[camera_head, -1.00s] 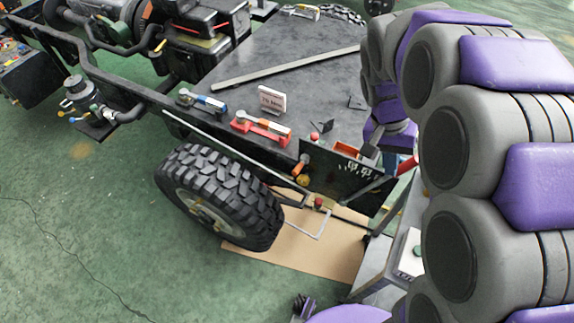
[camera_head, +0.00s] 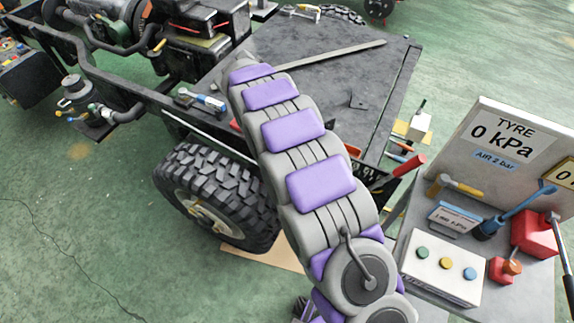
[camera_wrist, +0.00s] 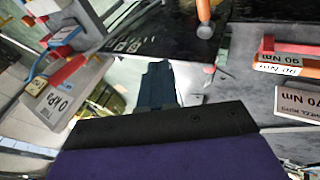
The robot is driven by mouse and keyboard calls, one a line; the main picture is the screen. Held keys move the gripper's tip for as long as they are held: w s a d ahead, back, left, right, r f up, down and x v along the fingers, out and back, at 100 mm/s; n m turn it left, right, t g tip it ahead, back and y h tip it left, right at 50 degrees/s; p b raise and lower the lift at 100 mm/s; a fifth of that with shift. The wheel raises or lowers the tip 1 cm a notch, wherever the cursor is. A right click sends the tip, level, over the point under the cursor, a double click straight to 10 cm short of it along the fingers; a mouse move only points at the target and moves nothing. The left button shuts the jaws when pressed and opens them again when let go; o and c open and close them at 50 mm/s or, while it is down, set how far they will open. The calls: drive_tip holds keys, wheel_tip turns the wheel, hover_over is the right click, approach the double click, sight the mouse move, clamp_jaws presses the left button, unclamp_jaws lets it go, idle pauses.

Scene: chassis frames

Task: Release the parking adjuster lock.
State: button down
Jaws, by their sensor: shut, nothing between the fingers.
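No part is labelled as the parking adjuster lock, and I cannot tell for certain which one it is. In the wrist view my gripper (camera_wrist: 160,82) is shut and empty, its dark fingers pointing away from the camera. An orange-handled part (camera_wrist: 204,12) shows at the top of the wrist view, on or beside a dark glossy panel (camera_wrist: 150,28), apart from my fingertips. In the head view my arm hides my gripper and most of the panel area above the wheel.
A treaded wheel (camera_head: 225,198) stands under the black chassis deck (camera_head: 335,75). A blue-and-white tool (camera_head: 202,102) lies on the deck edge. At right, a bench holds a button box (camera_head: 443,270), a red block (camera_head: 535,232) and the tyre pressure board (camera_head: 505,135). Open green floor lies left.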

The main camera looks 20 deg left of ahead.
drive_tip(key=s+a+f+t, duration=0.2)
drive_tip(key=s+a+f, duration=0.2)
drive_tip(key=a+f, duration=0.6)
drive_tip(key=shift+a+m+b, duration=0.3)
drive_tip(key=shift+a+b, duration=0.1)
drive_tip(key=shift+a, duration=0.7)
drive_tip(key=shift+f, duration=0.15)
drive_tip(key=w+d+f+b, duration=0.3)
drive_tip(key=d+f, duration=0.3)
drive_tip(key=d, duration=0.3)
drive_tip(key=shift+w+f, duration=0.4)
drive_tip(key=shift+w, duration=0.2)
drive_tip(key=shift+a, duration=0.15)
